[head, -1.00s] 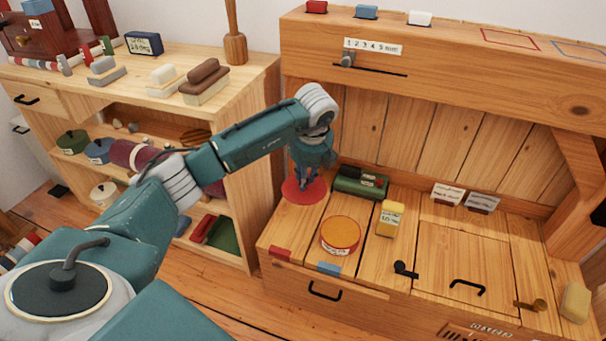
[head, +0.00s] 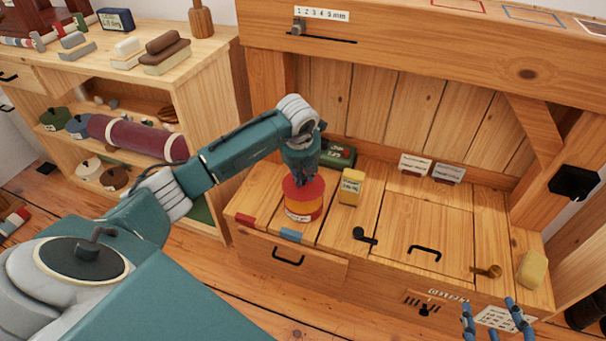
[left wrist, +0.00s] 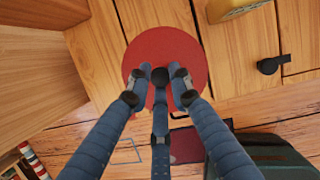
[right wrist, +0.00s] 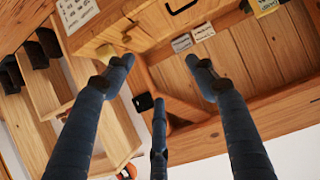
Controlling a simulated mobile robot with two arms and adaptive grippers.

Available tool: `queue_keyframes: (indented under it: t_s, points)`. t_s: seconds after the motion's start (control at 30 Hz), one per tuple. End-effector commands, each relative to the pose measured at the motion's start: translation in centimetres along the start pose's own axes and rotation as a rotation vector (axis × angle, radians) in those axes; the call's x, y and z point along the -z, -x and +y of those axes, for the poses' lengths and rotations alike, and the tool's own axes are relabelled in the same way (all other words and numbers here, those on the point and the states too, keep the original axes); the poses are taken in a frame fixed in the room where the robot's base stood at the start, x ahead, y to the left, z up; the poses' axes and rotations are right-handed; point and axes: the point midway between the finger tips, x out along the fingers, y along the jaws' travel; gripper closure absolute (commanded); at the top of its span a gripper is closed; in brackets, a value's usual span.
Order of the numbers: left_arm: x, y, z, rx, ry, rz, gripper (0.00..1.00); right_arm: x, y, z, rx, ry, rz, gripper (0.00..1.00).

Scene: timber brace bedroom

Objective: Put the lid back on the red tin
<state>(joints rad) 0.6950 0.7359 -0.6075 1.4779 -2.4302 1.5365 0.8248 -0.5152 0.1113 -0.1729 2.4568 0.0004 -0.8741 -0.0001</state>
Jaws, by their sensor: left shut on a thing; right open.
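The red tin (head: 302,214) stands on the wooden bench top, with a pale label on its side. A strip of its orange-yellow top shows below the lid. The round red lid (head: 292,191) is held flat at the tin in the head view, covering the rear of its top; I cannot tell whether they touch. My left gripper (head: 302,176) is shut on the lid from above. In the left wrist view the fingers (left wrist: 162,78) meet at the lid (left wrist: 165,45), which hides the tin. My right gripper (head: 497,312) is open and empty at the lower right, also in its wrist view (right wrist: 160,75).
A yellow box (head: 351,187) stands just right of the tin, and a green box (head: 338,155) lies behind. A black handle (head: 364,236) and a hatch with a pull (head: 425,252) are further right. A shelf unit (head: 205,75) stands left.

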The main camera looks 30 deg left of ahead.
Motion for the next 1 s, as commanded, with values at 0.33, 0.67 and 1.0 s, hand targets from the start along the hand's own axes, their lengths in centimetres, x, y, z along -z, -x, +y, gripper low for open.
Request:
queue_keyframes:
  t_s: [0.33, 0.67, 1.0]
  points:
    - [0.3, -0.8, 0.0, 0.000, 0.001, 0.000, 1.00, 3.4, -0.3, -0.3, 0.007, 0.003, 0.143, 0.44]
    - [0.5, -1.5, 0.0, -0.001, 0.001, 0.000, 1.00, 6.6, 0.0, -0.7, 0.015, 0.003, 0.281, 0.44]
    - [0.7, -2.2, 0.0, -0.001, 0.000, 0.000, 1.00, 9.9, 0.8, -1.1, 0.024, 0.002, 0.427, 0.44]
